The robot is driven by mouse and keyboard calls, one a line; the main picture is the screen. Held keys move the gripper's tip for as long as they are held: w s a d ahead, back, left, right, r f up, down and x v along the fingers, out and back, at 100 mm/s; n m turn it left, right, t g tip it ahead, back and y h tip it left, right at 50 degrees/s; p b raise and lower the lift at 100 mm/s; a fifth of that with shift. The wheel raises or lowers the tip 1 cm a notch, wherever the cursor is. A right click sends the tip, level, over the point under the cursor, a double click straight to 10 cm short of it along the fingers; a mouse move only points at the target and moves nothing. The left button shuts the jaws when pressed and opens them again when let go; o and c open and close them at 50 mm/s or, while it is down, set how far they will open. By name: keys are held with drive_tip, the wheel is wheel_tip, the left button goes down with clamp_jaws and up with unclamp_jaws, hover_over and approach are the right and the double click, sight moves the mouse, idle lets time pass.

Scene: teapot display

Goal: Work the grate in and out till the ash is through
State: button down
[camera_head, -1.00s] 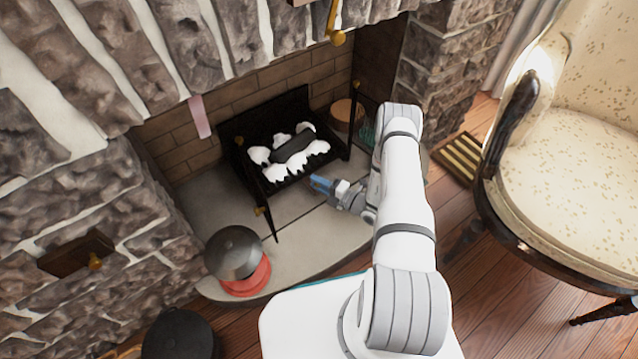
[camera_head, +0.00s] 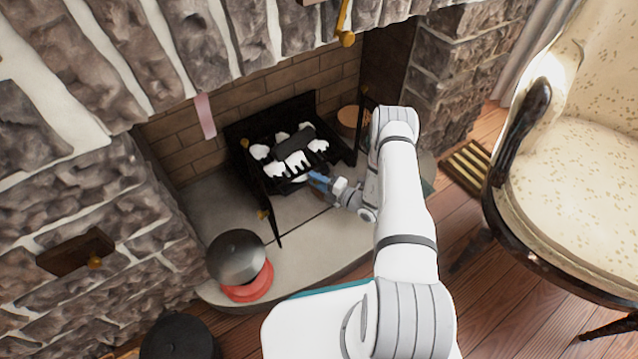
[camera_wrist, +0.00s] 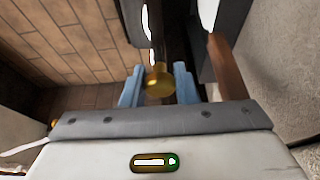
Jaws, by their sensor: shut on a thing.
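The black grate (camera_head: 283,163) stands in the fireplace, with clumps of white ash (camera_head: 259,152) and a dark log-like piece (camera_head: 297,139) on it. Some white shows below its front bars. My gripper (camera_head: 319,179) is low at the grate's front right. In the wrist view, a brass knob (camera_wrist: 158,78) sits between the blue fingers of my gripper (camera_wrist: 158,90), which are shut on it. Dark bars rise behind the knob. My gripper hides what lies directly behind it in the head view.
A cream armchair (camera_head: 580,175) is at right, near a slatted floor vent (camera_head: 468,166). A round wooden item (camera_head: 350,116) is behind the grate's right side.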

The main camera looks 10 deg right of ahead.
drive_tip(key=c, duration=1.2)
unclamp_jaws()
drive_tip(key=shift+w, duration=0.1)
drive_tip(key=shift+d, duration=0.1)
drive_tip(key=p+v, duration=0.2)
drive_tip(key=v, duration=0.5)
drive_tip(key=shift+s+d, duration=0.2)
drive_tip(key=shift+s, duration=0.1)
